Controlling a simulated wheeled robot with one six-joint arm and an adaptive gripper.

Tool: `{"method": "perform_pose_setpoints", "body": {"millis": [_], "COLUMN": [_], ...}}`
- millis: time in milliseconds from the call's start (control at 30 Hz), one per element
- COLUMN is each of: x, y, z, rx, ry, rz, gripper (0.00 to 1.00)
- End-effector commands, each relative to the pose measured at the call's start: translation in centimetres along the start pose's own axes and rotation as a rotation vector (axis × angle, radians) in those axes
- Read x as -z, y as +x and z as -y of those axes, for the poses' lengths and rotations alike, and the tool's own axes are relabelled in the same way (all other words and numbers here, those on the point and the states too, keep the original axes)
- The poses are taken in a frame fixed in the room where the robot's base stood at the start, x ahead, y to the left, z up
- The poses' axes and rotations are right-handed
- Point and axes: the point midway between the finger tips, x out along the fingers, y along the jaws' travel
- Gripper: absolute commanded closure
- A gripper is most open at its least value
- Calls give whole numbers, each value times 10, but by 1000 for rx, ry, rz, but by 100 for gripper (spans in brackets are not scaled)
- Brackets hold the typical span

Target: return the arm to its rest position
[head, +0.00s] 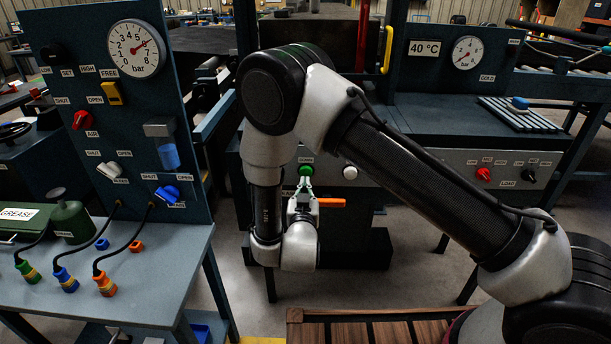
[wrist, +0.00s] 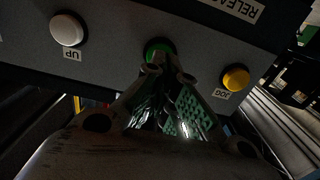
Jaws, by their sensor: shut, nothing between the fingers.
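My arm reaches across the middle of the head view and bends down toward the press's grey button panel (head: 330,172). My gripper (head: 306,182) is shut and empty, its tips at or just in front of the green button (head: 306,170). In the wrist view my gripper's fingertips (wrist: 170,74) overlap the lower part of the green button (wrist: 160,48). I cannot tell whether they touch it. A white button (wrist: 67,29) marked UP is to its left and a yellow button (wrist: 236,79) marked JOG to its right.
A blue panel with a pressure gauge (head: 136,48), valves and a bench (head: 160,275) with coloured hose couplings stands at the left. An orange handle (head: 331,203) is beside my gripper. A wooden slatted surface (head: 370,330) lies in front. Another gauge (head: 467,53) is at the right.

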Motion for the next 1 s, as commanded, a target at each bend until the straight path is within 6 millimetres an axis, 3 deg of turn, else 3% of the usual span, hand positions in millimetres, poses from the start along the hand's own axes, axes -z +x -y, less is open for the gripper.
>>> {"method": "perform_pose_setpoints", "body": {"millis": [300,400,467,567,667,733,867,1000], "x": [0,-8,-24,-69,-124,-140,-129,-69], "y": [0,0,0,-9,-38,-63,-102,-135], "z": [0,1,3,13,19,26,23,-10], "rx": [0,2,13,71,155,222,324,408], "ry": [1,3,5,-8,-55,-80,-114,-156], "rz": [0,35,100,296,564,742,1043,1311], "gripper": [100,100,100,100,100,100,100,100]}}
